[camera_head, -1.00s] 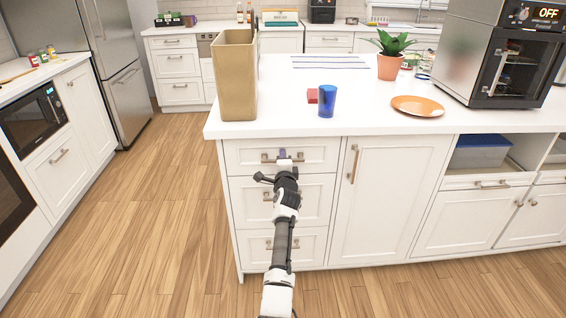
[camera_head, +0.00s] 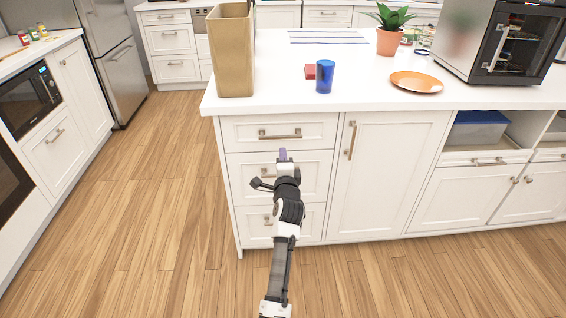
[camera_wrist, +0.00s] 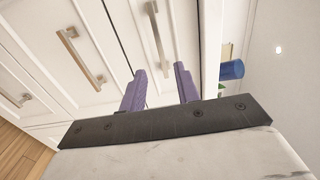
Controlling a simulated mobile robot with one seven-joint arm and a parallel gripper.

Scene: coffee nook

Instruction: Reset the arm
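My arm reaches forward in front of the white island's drawers (camera_head: 279,128). My gripper (camera_head: 283,155) shows in the head view just below the top drawer handle (camera_head: 280,134), over the upper part of the middle drawer. In the wrist view its two purple fingers (camera_wrist: 161,88) stand apart with nothing between them. The gripper is open and empty. The drawers look closed.
The countertop (camera_head: 270,98) above carries a tan bin (camera_head: 232,55), a blue cup (camera_head: 325,77), a red block (camera_head: 310,71), an orange plate (camera_head: 416,82), a potted plant (camera_head: 389,40) and a toaster oven (camera_head: 505,42). Wooden floor (camera_head: 150,200) on the left is clear.

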